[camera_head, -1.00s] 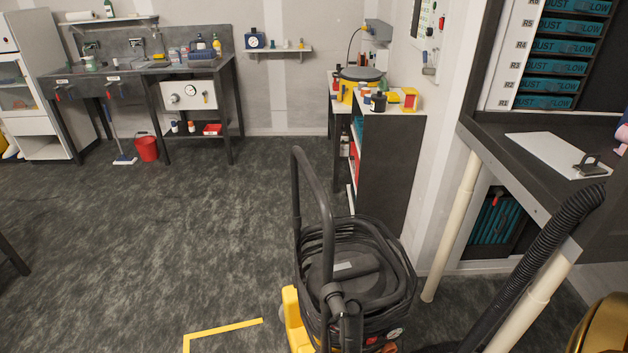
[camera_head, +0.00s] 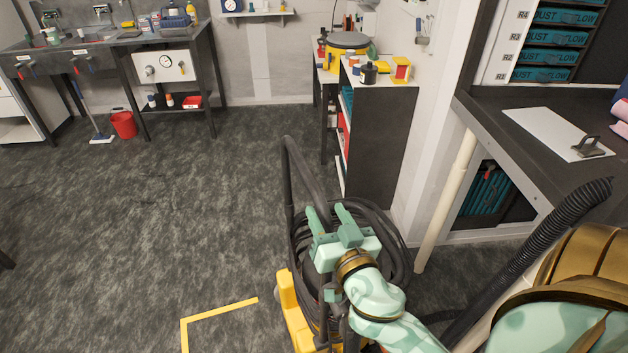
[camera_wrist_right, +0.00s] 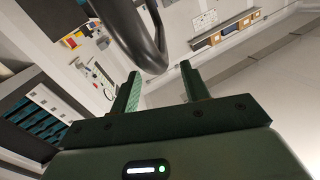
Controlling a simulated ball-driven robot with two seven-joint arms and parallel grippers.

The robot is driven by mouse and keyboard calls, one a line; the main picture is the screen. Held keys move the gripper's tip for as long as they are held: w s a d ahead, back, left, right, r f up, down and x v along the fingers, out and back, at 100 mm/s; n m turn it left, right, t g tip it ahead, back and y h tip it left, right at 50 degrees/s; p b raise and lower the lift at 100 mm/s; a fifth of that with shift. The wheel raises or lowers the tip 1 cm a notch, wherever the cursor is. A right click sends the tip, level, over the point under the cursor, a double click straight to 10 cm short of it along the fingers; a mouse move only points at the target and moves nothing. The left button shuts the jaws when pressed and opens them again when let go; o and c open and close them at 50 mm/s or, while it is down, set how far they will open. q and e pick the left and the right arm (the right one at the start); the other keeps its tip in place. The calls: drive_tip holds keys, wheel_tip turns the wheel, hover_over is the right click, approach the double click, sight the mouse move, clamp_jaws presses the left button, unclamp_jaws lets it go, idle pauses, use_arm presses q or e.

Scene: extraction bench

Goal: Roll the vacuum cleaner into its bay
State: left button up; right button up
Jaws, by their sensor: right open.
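The vacuum cleaner (camera_head: 287,292) stands on the floor at the lower middle of the head view, with a yellow base, coiled black hose and a tall dark push handle (camera_head: 288,180). My right gripper (camera_head: 328,209) is open above the vacuum's body, close to the handle. In the right wrist view the handle's dark tube (camera_wrist_right: 152,52) curves just ahead of the gap between my open fingers (camera_wrist_right: 160,78); no grip on it shows. My arm hides much of the vacuum's top and right side. My left gripper is not in view. A yellow floor marking (camera_head: 218,312) lies left of the vacuum.
A dark shelf unit (camera_head: 380,150) stands behind the vacuum. Open floor (camera_head: 130,220) lies to the left.

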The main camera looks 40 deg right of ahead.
sight(313, 189)
drive_tip(key=p+x, duration=0.1)
drive_tip(key=x, duration=0.7)
drive_tip(key=shift+w+d, duration=0.15)
drive_tip(key=shift+w, duration=0.1)
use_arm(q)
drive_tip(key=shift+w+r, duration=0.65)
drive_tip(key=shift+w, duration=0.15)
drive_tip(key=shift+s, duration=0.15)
use_arm(e)
clamp_jaws()
